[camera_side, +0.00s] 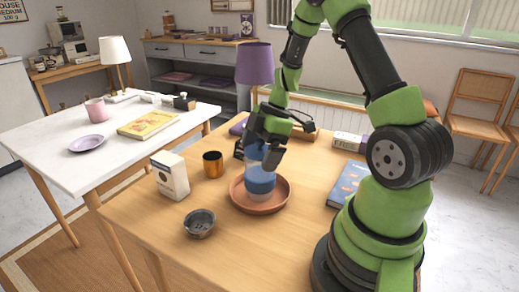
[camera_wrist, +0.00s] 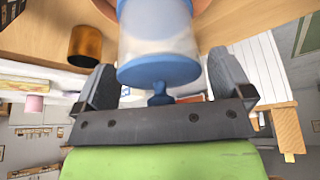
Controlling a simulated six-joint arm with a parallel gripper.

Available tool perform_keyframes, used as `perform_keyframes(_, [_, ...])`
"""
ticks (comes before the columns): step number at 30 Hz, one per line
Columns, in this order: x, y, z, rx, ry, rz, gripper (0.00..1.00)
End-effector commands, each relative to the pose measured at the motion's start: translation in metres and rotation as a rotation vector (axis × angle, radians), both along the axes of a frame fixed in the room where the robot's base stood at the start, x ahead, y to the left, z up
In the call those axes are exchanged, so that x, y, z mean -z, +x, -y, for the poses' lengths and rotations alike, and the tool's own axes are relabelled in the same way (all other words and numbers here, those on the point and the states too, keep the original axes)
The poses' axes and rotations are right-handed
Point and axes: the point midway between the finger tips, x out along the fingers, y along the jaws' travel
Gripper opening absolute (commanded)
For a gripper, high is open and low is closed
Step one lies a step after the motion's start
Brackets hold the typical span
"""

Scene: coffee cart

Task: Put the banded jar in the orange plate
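The banded jar (camera_side: 260,181) is whitish with a blue band and a blue lid. It stands upright in the orange plate (camera_side: 283,200), its base appearing to rest on the plate's middle. My gripper (camera_side: 257,157) points down over the jar, with its fingers on either side of the upper part. In the wrist view the blue lid and knob of the jar (camera_wrist: 158,72) sit between the two fingers (camera_wrist: 163,62). A narrow gap shows beside the right finger; the left finger is very close to the lid, and contact there is unclear. Only part of the plate's rim shows there.
Near the plate are a copper cup (camera_side: 213,165), a white box (camera_side: 170,176), a dark bowl (camera_side: 199,224) and a blue book (camera_side: 347,184). A purple-shaded lamp (camera_side: 254,63) stands behind. The front of the wooden table (camera_side: 265,250) is clear.

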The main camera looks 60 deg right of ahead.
Motion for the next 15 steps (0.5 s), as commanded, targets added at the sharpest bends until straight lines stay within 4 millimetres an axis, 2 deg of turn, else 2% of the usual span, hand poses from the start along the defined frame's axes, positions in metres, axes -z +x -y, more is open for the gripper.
perform_keyframes(8, [-0.002,0.000,0.000,0.000,-0.001,0.001,1.00])
perform_keyframes(11, [-0.011,-0.001,0.003,0.000,-0.002,0.005,1.00])
perform_keyframes(15, [-0.036,-0.007,0.012,0.003,-0.005,0.006,1.00])
